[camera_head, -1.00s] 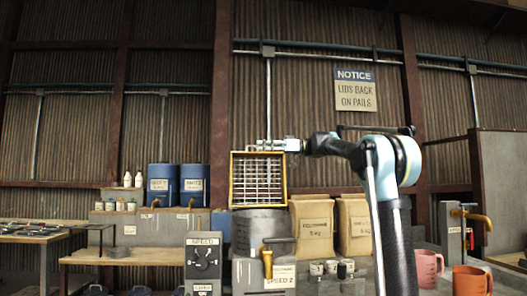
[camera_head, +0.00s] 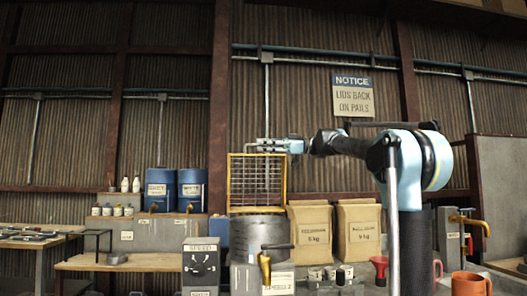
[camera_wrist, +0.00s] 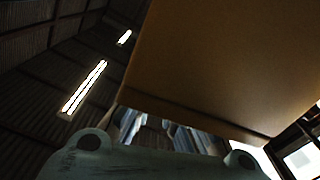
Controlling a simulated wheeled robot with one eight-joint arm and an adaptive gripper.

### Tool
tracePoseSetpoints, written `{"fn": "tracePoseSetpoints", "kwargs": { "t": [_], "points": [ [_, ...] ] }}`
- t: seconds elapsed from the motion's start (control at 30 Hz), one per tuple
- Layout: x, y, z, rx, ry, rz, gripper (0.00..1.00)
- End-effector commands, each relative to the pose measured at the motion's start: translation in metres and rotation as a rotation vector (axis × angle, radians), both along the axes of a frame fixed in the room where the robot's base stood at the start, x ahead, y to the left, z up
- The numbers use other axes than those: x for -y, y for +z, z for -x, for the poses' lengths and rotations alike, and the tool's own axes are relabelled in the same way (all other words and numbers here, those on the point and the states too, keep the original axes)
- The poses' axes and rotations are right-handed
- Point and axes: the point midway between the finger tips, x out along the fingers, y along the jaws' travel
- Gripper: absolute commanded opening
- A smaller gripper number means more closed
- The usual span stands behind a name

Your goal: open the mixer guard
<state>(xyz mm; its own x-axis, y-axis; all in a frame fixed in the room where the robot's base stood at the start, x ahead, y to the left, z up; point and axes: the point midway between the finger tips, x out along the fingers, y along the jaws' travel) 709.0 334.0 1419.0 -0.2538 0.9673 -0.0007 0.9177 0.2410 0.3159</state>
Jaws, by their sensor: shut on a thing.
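The mixer guard (camera_head: 232,182) is a yellow-framed wire grid. In the head view it stands about upright above the grey mixer drum (camera_head: 255,224), and the back wall shows through its bars. My gripper (camera_head: 262,147) is at the guard's top edge, reaching in from the right, and is shut on that edge. The fingertips are small there, so the exact grip is hard to see. In the wrist view a large brown surface fills the upper right, and I cannot tell what it is; the fingertips are hidden.
Paper sacks (camera_head: 310,238) stand right of the drum. A speed control box (camera_head: 201,267) and a brass-coloured tap handle (camera_head: 265,266) are in front. Blue drums (camera_head: 192,188) stand to the left. Mugs (camera_head: 468,285) are at lower right. The wall above the guard is clear.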

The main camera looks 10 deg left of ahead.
Motion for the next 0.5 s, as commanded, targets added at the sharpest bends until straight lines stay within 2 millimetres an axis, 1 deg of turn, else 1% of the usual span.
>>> {"fn": "tracePoseSetpoints", "kwargs": {
  "t": [0.2, 0.23, 0.3, 0.5],
  "points": [
    [0.0007, -0.0016, -0.0012, 0.001, -0.002, 0.003, 0.0],
    [0.0007, -0.0016, -0.0012, 0.001, -0.002, 0.003, 0.14],
    [0.0007, -0.0015, -0.0012, 0.0, -0.002, 0.003, 0.3],
    [0.0005, -0.0006, -0.0009, -0.001, -0.002, 0.002, 0.3]
  ]
}}
